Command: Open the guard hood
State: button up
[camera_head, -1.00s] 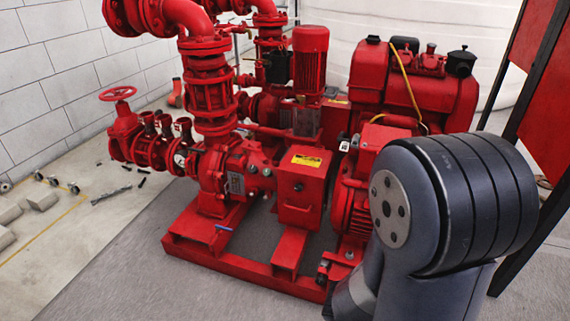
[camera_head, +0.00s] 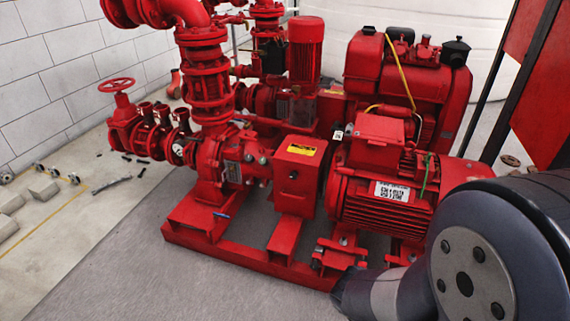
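The guard hood looks to be the red box (camera_head: 299,178) with a yellow label on its sloped top, between the pump casing (camera_head: 226,170) and the red motor (camera_head: 385,200). It sits closed on the red base frame. A small dark knob shows on its front face. My arm fills the lower right, in front of the motor's right end. The gripper end is not seen; only arm links show, apart from the hood.
The red base frame (camera_head: 240,262) runs along the front. A handwheel valve (camera_head: 118,90) stands at left, a red engine (camera_head: 405,85) behind. A dark-framed red panel (camera_head: 545,110) stands at right. Grey floor (camera_head: 120,265) at front left is clear.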

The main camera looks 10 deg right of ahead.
aim_at(303, 156)
jog(key=i+j+u, duration=0.15)
jog(key=i, duration=0.35)
jog(key=i+j+u, duration=0.15)
jog(key=i, duration=0.35)
